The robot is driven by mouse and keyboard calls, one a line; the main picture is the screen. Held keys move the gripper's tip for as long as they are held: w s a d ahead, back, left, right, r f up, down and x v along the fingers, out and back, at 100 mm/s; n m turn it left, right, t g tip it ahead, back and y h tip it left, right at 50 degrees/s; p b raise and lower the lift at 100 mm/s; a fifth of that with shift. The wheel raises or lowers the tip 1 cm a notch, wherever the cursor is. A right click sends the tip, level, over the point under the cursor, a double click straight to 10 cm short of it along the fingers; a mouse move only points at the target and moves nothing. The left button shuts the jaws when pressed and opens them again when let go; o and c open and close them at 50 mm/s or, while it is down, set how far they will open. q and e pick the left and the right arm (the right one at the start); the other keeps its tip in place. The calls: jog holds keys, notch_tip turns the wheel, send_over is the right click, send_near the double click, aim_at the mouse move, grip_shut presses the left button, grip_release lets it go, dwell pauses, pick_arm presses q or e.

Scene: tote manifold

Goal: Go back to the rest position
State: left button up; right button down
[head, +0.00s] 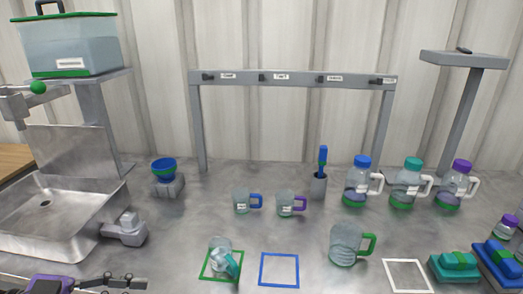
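My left gripper (110,283) shows only in part at the bottom left edge of the head view, low in front of the sink. Its dark links are visible, but I cannot tell whether its fingers are open or shut. Nothing is clearly seen between them. My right gripper is not in view. A clear cup with a teal handle (222,258) stands within the green square outline (204,277) on the table, apart from my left gripper.
The blue outline (279,284) and white outline (407,262) are empty. A green-handled jug (344,245), two small mugs (241,203) and several bottles (362,184) stand behind them. A hook rack (292,78) stands at the back; a metal sink (55,210) is left.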

pick_arm(q)
jog(key=s+a+f+n+t+y+p, duration=0.1)
jog(key=s+a+f+n+y+p, duration=0.2)
jog(key=f, duration=0.6)
jog(key=s+a+f+n+t+y+p, duration=0.1)
jog(key=f+n+y, duration=0.4)
jog(key=f, duration=0.5)
jog(key=s+d+f+n+t+y+p, duration=0.1)
jog(key=s+d+f+n+y+p, duration=0.1)
jog(key=s, duration=0.4)
jog(key=s+d+f+n+y+p, duration=0.2)
jog(key=s+d+f+n+p, duration=0.1)
jog(key=s+d, duration=0.3)
jog(key=shift+s+d+f+t+p, duration=0.3)
jog(key=shift+f+t, duration=0.1)
jog(key=shift+f, duration=0.2)
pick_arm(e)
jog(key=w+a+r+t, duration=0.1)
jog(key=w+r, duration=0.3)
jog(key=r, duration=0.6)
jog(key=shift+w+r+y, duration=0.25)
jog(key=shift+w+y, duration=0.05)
